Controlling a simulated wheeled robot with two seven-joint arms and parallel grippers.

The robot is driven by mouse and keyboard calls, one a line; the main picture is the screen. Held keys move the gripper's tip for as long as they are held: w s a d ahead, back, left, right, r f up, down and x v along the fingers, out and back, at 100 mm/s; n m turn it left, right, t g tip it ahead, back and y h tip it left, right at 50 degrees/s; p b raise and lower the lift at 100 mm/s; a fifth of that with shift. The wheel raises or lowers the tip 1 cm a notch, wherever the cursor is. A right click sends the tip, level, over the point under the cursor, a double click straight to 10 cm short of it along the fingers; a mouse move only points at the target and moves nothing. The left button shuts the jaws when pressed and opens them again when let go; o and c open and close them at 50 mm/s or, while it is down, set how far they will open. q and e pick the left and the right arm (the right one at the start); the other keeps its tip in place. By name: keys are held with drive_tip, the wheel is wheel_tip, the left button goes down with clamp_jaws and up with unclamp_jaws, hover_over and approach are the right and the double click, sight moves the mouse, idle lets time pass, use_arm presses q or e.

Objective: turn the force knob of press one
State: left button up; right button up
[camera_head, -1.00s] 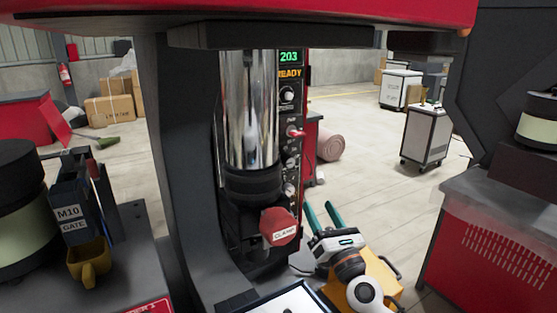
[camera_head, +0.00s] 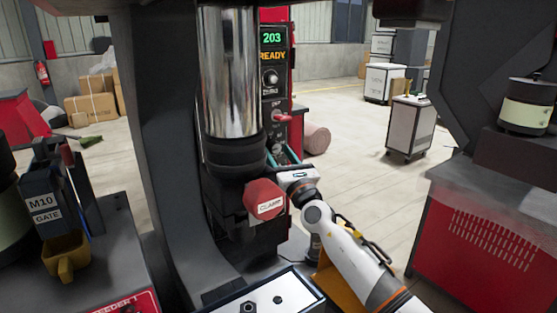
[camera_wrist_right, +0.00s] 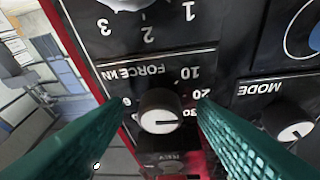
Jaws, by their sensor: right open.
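The control panel of the press (camera_head: 273,92) shows a green 203 and an orange READY in the head view. My right gripper (camera_head: 281,153) is open at the lower part of the panel. Its teal fingers (camera_wrist_right: 165,120) flank the knob on both sides, with gaps visible. I cannot tell how near the fingertips are to the panel. In the head view the gripper covers the lower knobs. My left gripper is not in view.
A MODE knob (camera_wrist_right: 293,127) is right of the force knob in the wrist view. The press cylinder (camera_head: 229,80) stands left of the panel.

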drive_tip(key=shift+w+a, duration=0.1)
drive_tip(key=shift+w, duration=0.1)
drive_tip(key=shift+r, duration=0.1)
drive_tip(key=c, duration=1)
drive_tip(key=shift+o, duration=0.2)
drive_tip(key=m+h+p, duration=0.1)
drive_tip(key=m+p, duration=0.1)
drive_tip(key=m+h+p, duration=0.1)
drive_tip(key=m+p, duration=0.2)
drive_tip(key=m+h+p, duration=0.2)
drive_tip(key=m, duration=0.1)
drive_tip(key=shift+s+a+r+t+p, duration=0.2)
drive_tip(key=shift+r+t+p, duration=0.1)
drive_tip(key=shift+p, duration=0.1)
use_arm(q)
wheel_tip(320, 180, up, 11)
drive_tip(key=p, duration=0.3)
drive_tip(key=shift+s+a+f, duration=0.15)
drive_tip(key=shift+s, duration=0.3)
use_arm(e)
drive_tip(key=shift+f+m+h, duration=0.1)
drive_tip(key=shift+m+h, duration=0.7)
drive_tip(key=shift+m, duration=1.2)
drive_tip(key=o, duration=1)
drive_tip(key=shift+a, duration=0.1)
drive_tip(key=shift+c, duration=0.2)
drive_tip(key=shift+s, duration=0.1)
